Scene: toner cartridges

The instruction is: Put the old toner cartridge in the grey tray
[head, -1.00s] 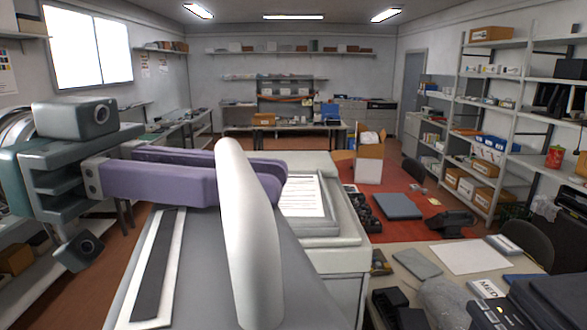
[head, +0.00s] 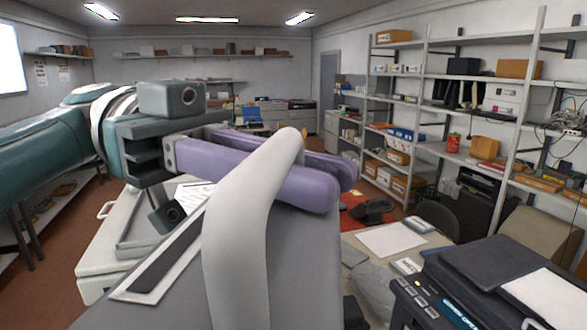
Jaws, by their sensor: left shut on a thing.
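My left gripper (head: 322,180) has purple fingers, shut around the white curved handle (head: 238,235) of a large grey body (head: 315,270) close in front of the camera. This grey thing has a white-edged black strip on top and looks like the toner cartridge; no label tells whether it is the old one. It hides much of the view below. Behind it at the left, a shallow grey tray-like frame (head: 130,242) with printed paper sits on a white cabinet (head: 95,265); I cannot tell if it is the grey tray. My right gripper is not in view.
A black printer (head: 455,262) stands at the lower right. A white sheet (head: 390,240) lies on a table beyond, with a dark chair (head: 438,216) behind. Tall loaded shelves (head: 423,110) line the right wall. Brown floor shows at the left.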

